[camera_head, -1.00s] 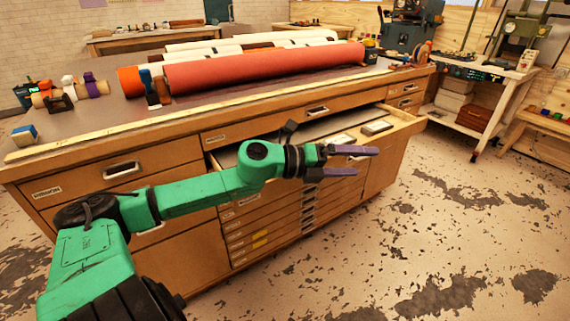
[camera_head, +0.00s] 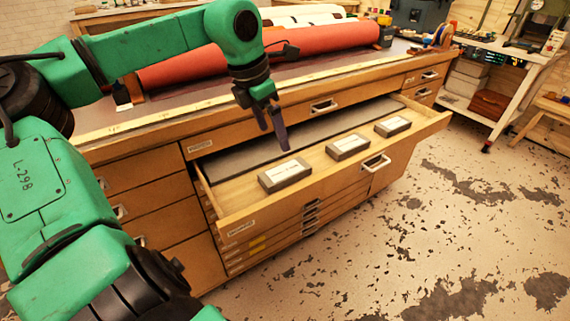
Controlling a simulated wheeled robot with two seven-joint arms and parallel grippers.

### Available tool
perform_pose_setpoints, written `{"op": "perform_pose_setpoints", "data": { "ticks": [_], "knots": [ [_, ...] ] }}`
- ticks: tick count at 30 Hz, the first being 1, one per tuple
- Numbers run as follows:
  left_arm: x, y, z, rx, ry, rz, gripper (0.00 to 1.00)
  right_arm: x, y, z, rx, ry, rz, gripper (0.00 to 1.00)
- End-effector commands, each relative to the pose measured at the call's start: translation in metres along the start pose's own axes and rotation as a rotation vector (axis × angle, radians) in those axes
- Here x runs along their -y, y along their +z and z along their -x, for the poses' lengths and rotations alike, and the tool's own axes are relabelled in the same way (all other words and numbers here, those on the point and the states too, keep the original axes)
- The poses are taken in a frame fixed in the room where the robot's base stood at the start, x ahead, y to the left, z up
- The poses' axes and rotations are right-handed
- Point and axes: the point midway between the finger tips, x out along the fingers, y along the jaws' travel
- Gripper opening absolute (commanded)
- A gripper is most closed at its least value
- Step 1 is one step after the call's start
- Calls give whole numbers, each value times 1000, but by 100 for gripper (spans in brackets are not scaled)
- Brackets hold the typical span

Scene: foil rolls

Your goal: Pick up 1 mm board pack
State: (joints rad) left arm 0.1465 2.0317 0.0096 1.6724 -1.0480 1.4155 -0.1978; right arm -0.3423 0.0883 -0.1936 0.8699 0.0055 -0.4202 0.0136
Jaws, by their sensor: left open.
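Three small grey packs with white labels lie in a row in the open drawer (camera_head: 237,208): a left pack (camera_head: 285,175), a middle pack (camera_head: 348,147) and a right pack (camera_head: 392,126). The label print is too small to read, so I cannot tell which is the 1 mm board pack. My left gripper (camera_head: 281,138) points down above the drawer, behind and above the left pack, apart from it. It is open and empty; its fingers overlap in this view. My right gripper is not in view.
A dark grey sheet (camera_head: 240,160) lies at the back of the drawer. Above it, the cabinet top holds a long red roll (camera_head: 330,43) and a yellowish strip along its front edge.

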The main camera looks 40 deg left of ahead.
Motion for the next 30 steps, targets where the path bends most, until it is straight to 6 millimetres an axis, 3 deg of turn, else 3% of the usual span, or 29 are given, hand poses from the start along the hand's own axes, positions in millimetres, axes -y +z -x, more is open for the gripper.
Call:
{"op": "perform_pose_setpoints", "data": {
  "ticks": [6,11,18,25,26,30],
  "knots": [
    [1,-1,-60,-3,-5,0,100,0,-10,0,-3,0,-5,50],
    [0,-1,-80,-1,-4,0,100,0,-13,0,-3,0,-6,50],
    [-2,-4,-124,-3,-5,0,100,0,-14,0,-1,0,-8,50],
    [-2,-3,-128,3,-3,0,100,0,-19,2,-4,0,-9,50],
    [-2,-3,-128,3,-3,0,96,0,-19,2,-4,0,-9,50],
    [-2,-3,-128,2,-4,0,43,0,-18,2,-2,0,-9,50]
  ]
}}
